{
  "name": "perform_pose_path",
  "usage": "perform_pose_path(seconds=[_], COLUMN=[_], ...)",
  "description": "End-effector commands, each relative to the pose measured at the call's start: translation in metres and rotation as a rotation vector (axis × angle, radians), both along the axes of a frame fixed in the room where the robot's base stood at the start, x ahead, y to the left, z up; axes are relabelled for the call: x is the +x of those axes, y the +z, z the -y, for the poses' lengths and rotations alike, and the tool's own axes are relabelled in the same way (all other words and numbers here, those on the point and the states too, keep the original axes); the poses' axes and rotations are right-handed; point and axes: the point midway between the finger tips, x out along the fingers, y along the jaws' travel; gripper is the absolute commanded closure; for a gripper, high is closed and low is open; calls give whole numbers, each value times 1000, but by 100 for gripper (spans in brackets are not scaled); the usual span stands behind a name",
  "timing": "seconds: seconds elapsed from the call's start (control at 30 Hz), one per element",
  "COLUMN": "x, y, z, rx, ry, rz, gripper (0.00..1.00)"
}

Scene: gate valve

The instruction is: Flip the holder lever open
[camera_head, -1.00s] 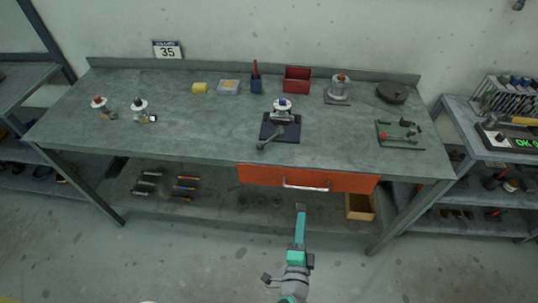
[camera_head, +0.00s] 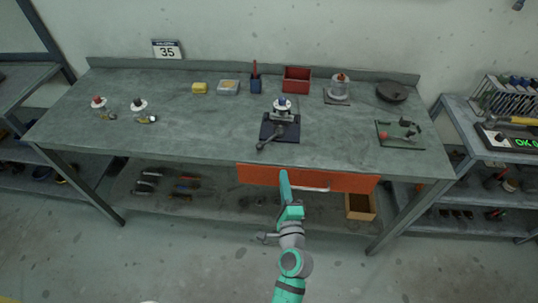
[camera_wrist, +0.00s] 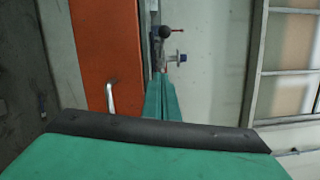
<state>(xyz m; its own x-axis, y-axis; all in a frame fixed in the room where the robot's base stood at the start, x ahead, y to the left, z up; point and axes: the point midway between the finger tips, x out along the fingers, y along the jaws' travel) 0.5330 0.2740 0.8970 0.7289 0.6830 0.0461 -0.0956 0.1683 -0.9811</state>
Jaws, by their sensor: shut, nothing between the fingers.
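The holder (camera_head: 282,118) sits on a dark base plate near the front middle of the workbench, with a white and blue-topped valve piece in it. Its lever (camera_head: 268,137) reaches forward and left, ending in a dark ball knob near the bench's front edge. My gripper (camera_head: 284,173) is shut and empty, in front of the bench and apart from the lever. Its fingers also show in the wrist view (camera_wrist: 160,85).
An orange drawer (camera_head: 255,175) with a metal handle (camera_wrist: 110,95) lies under the bench edge, close to my gripper. A red bin (camera_head: 297,79) stands behind the holder.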

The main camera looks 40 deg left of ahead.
Motion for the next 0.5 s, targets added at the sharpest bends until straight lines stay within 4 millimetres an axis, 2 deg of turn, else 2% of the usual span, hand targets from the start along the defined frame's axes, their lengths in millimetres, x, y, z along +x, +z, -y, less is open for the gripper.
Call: perform_pose_path(seconds=[0.5], x=[67], y=[6], z=[-64], rx=[-1], ry=[0], rz=[4], gripper=[100])
